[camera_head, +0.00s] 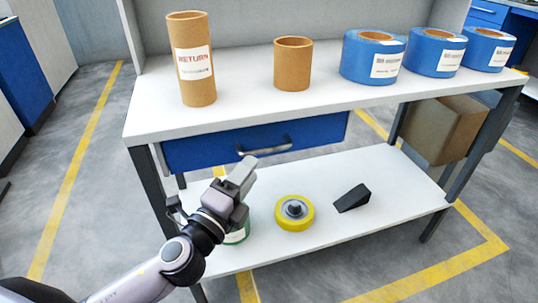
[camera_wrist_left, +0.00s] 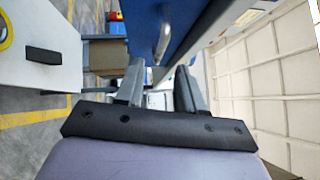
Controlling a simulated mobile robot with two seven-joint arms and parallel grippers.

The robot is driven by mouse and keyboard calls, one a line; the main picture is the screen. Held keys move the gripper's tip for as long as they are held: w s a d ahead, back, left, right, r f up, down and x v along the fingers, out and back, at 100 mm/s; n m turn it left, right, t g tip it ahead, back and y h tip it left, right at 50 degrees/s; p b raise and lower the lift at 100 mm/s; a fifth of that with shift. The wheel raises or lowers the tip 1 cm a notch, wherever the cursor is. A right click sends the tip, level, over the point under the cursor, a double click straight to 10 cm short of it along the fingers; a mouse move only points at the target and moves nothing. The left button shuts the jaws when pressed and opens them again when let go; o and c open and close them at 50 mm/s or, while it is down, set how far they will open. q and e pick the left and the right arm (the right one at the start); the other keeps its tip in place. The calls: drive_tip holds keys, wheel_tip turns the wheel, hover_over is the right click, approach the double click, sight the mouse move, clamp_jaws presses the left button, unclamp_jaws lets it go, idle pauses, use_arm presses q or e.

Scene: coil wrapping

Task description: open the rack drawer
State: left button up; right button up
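The rack drawer (camera_head: 215,149) has a blue front and sits under the white top shelf; it looks shut. Its grey bar handle (camera_head: 265,147) is on the middle of the front. My left gripper (camera_head: 246,166) is just below and left of the handle in the head view. In the left wrist view, the gripper (camera_wrist_left: 160,78) has its two fingers spread with a gap between them. The handle (camera_wrist_left: 163,40) shows ahead of that gap, against the blue drawer front (camera_wrist_left: 188,22). I cannot tell whether a finger touches it. My right gripper is not in view.
Cardboard tubes (camera_head: 191,60) (camera_head: 293,64) and blue label rolls (camera_head: 373,57) stand on the top shelf (camera_head: 240,116). The lower shelf (camera_head: 330,240) holds a yellow roll (camera_head: 294,213), a black wedge (camera_head: 352,198) and a green roll (camera_head: 238,236) partly behind my gripper. A cardboard box (camera_head: 443,130) is at the right.

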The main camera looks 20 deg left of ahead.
use_arm(q)
drive_tip(key=shift+x, duration=2.95)
clamp_jaws()
